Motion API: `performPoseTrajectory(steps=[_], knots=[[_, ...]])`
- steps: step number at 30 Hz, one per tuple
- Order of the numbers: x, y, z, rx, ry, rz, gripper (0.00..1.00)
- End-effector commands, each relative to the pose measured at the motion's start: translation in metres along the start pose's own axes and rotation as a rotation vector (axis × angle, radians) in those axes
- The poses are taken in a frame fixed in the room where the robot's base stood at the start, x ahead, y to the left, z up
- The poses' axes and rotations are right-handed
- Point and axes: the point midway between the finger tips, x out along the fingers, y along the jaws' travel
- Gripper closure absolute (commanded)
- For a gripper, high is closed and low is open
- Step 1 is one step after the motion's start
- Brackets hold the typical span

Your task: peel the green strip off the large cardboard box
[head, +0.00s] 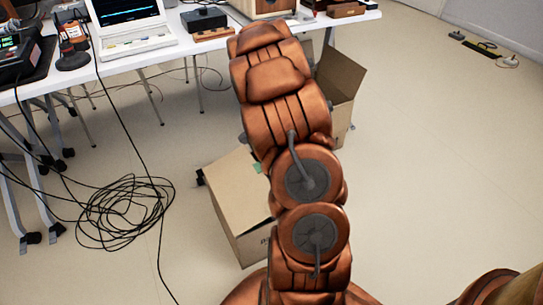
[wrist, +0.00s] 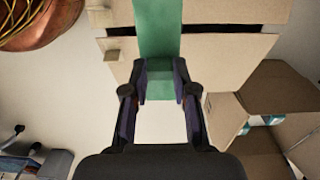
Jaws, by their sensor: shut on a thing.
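The large cardboard box (head: 232,190) stands on the floor in the head view, partly hidden behind my arm. A small bit of the green strip (head: 257,168) shows at its top, beside my arm. In the wrist view, the box (wrist: 222,50) fills the upper middle, with a dark gap running across its top. The wide green strip (wrist: 158,28) runs down over it, and its near end bends between my fingertips. My gripper (wrist: 160,84) is shut on that end. My arm hides the gripper in the head view.
A second, open cardboard box (head: 341,78) stands farther back; it also shows at the right in the wrist view (wrist: 270,95), with blue and white contents. A white table (head: 160,52) with electronics is at the back left.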

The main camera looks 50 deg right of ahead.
Motion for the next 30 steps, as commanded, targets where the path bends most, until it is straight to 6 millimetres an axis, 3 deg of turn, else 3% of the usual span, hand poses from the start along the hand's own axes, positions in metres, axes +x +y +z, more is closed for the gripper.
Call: performPoseTrajectory(steps=[19,30], knots=[[-0.043,0.0,0.0,0.001,0.0,0.0,1.0],[-0.045,0.0,0.0,0.001,0.0,0.001,1.0]])
